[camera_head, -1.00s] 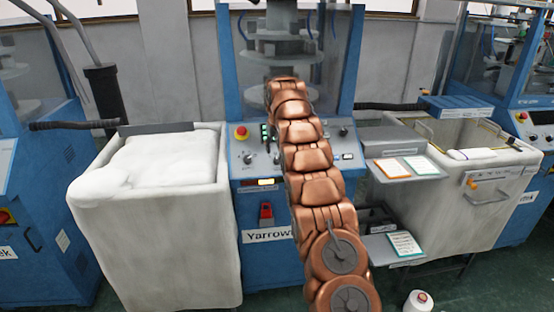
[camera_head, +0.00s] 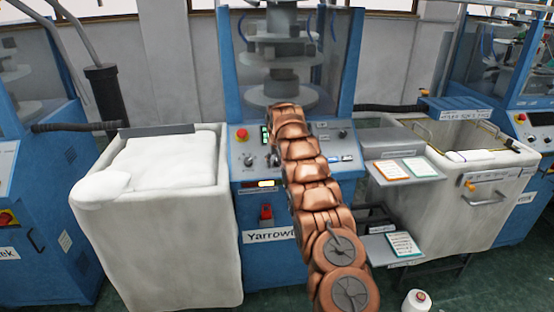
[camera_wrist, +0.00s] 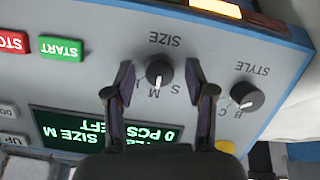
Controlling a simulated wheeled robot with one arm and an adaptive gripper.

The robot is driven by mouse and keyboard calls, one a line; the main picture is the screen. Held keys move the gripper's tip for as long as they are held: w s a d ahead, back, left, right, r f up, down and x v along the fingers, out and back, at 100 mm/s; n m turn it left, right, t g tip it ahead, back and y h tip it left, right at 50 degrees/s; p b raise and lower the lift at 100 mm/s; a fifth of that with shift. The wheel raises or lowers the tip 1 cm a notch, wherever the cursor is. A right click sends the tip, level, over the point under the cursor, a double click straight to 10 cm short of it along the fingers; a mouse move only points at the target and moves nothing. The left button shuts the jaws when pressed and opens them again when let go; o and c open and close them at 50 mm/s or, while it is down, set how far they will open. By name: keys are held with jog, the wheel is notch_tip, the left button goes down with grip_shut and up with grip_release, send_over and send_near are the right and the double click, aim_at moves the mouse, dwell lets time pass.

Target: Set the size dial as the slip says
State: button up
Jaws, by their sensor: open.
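The size dial (camera_wrist: 158,75) is a black round knob on the grey panel, under the upside-down word SIZE in the wrist view. Its white pointer is towards the M mark. My gripper (camera_wrist: 159,80) is open, with one finger on each side of the dial and gaps visible between. The green-lit display (camera_wrist: 110,130) reads SIZE M and 0 PCS LEFT, partly hidden by my gripper. Slips lie on the shelves right of the machine: an orange-edged slip (camera_head: 391,169), a teal-edged slip (camera_head: 420,167) and a lower teal-edged slip (camera_head: 403,244). Their writing is too small to read.
The style dial (camera_wrist: 247,95) is close by on the panel; it also shows in the head view (camera_head: 249,160). Green START (camera_wrist: 62,48) and red STOP (camera_wrist: 12,42) buttons are at left. A white-filled bin (camera_head: 165,215) stands left of the machine, another bin (camera_head: 450,205) right.

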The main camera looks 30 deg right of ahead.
jog(key=shift+c, duration=0.2)
grip_shut()
dwell(0.3)
jog(key=shift+n, duration=0.3)
jog(key=n+h+b, duration=0.1)
jog(key=n, duration=0.3)
jog(key=shift+a+b, duration=0.15)
jog(key=shift+b, duration=0.2)
jog(key=shift+n+h+b, duration=0.35)
jog(key=shift+n+h, duration=0.35)
jog(key=shift+n, duration=1.1)
jog(key=shift+o, duration=0.2)
grip_release()
